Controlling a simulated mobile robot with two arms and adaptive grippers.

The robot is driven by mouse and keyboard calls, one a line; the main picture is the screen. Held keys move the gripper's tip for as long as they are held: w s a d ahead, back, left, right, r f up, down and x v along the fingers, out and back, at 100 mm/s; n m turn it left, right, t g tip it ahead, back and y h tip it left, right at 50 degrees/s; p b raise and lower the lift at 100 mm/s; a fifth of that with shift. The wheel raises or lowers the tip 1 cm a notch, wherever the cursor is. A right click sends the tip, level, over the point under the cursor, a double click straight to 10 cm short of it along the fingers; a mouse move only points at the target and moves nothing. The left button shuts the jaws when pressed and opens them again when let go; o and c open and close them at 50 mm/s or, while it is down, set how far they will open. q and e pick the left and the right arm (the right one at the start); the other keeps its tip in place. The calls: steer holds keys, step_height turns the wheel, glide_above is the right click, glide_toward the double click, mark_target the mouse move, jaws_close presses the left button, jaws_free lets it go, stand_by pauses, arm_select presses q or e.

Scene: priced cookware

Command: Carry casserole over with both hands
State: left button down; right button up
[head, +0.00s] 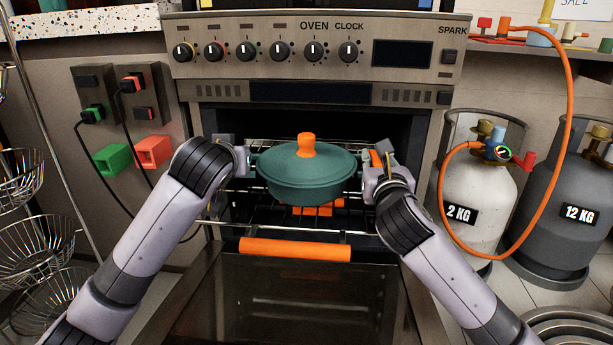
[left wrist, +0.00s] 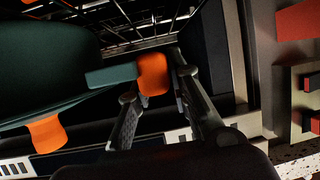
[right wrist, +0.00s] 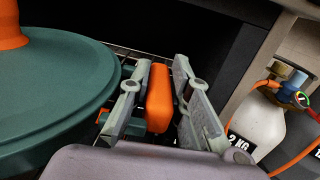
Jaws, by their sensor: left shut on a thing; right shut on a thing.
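The casserole (head: 300,180) is a dark green lidded pot with an orange knob (head: 306,145). It is level at the open oven's mouth, over a wire rack; I cannot tell whether it touches the rack. My left gripper (head: 245,160) is at its left side, and the left wrist view shows the fingers around an orange-capped side handle (left wrist: 152,73). My right gripper (head: 374,165) is at its right side, with its fingers on either side of the other orange handle (right wrist: 159,98). The pot's green body also shows in the right wrist view (right wrist: 60,95).
Gas cylinders (head: 480,195) with an orange hose stand at the right. Wire baskets (head: 38,245) hang at the left. The oven's control panel (head: 320,50) is above.

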jaws_close()
stand_by(0.5)
